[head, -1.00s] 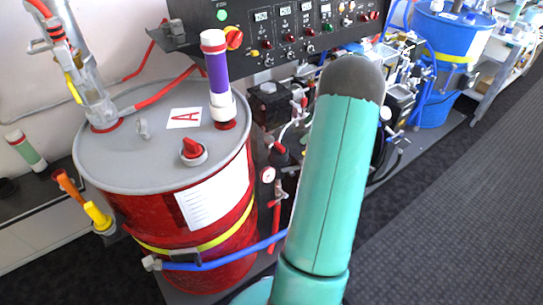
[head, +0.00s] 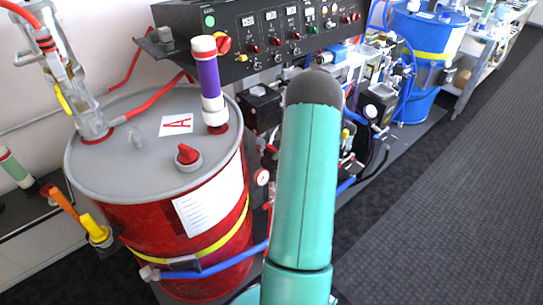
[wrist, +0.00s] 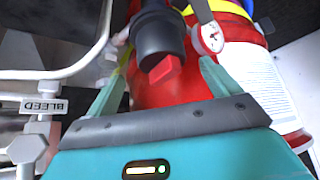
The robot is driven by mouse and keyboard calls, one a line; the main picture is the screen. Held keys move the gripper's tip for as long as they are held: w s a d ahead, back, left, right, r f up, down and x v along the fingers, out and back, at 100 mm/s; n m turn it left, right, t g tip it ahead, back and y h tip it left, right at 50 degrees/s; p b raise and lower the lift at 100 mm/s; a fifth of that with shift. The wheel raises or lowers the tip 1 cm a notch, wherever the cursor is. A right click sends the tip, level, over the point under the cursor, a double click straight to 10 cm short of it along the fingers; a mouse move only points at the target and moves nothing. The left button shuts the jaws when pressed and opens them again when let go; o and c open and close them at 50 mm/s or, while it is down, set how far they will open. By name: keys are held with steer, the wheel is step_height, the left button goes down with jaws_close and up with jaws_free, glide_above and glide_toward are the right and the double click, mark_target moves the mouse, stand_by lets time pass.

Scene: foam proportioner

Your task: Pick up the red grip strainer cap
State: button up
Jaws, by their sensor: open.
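The red grip (wrist: 166,71) sticks out of the end of a black cylindrical strainer cap (wrist: 157,36) in the wrist view. My gripper (wrist: 163,69) is open, with one teal finger on each side of the red grip. I see gaps between the fingers and the grip, and cannot tell how far the fingertips are from it in depth. In the head view my arm hides the gripper, and I cannot make out the cap for sure.
A red drum (head: 130,222) with a grey lid stands left of my arm. A pressure gauge (wrist: 211,37) sits close right of the cap. White pipework (wrist: 80,62) with a BLEED tag (wrist: 43,106) is at left. A black control panel (head: 240,35) stands behind. Open floor (head: 440,200) lies right.

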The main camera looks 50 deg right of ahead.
mark_target(272, 153)
steer(key=x, duration=0.5)
steer(key=shift+s+a+f, duration=0.1)
steer(key=shift+f, duration=0.1)
steer(key=c, duration=1.1)
